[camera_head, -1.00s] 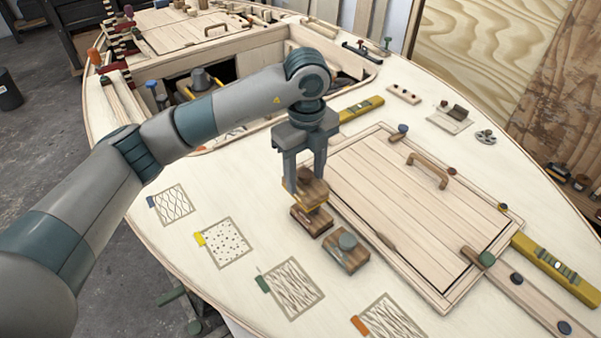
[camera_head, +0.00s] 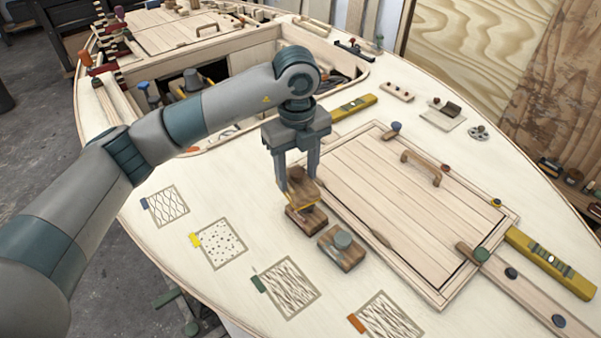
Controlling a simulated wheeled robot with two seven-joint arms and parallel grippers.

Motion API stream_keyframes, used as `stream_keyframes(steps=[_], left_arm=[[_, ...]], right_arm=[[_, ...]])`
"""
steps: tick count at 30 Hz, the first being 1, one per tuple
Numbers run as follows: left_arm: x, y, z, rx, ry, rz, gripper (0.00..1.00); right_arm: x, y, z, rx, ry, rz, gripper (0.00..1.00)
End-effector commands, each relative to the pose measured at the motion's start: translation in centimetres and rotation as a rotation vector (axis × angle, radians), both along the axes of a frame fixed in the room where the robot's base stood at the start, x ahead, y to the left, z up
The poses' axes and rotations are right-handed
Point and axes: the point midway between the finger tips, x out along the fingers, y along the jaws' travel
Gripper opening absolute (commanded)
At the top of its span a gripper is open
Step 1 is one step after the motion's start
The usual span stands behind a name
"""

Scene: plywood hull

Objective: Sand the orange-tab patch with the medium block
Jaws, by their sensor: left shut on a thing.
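My left gripper (camera_head: 297,182) is shut on a wooden sanding block (camera_head: 303,197) with a brown knob and a yellow band. It is just above or against another wooden block (camera_head: 306,222), which it partly hides. A third block (camera_head: 345,256) with a grey-green knob stands to the right on the deck. I cannot tell from markings which block is medium. The orange-tab patch (camera_head: 388,318) is at the bottom, with its orange tab (camera_head: 356,323) at its left; its lower edge is near or past the frame edge. My right gripper is not in view.
Patches with green (camera_head: 287,287), yellow (camera_head: 218,244) and blue (camera_head: 166,206) tabs run up the deck's left. A handled hatch (camera_head: 410,200) lies right of the blocks. Yellow levels (camera_head: 549,263) and clamps sit around it. Bare deck lies between blocks and patches.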

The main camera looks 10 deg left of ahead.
Motion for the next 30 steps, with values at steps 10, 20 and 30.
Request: stream_keyframes(steps=[10,20,30], left_arm=[[0.0,1.6,0.3,0.001,-0.002,-0.413,0.31],[-0.2,3.2,0.6,0.004,-0.004,-0.865,0.31],[-0.4,4.8,0.9,0.006,-0.003,-1.331,0.31]], right_arm=[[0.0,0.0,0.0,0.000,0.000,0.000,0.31],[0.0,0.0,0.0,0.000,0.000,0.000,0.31],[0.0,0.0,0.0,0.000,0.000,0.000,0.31]])
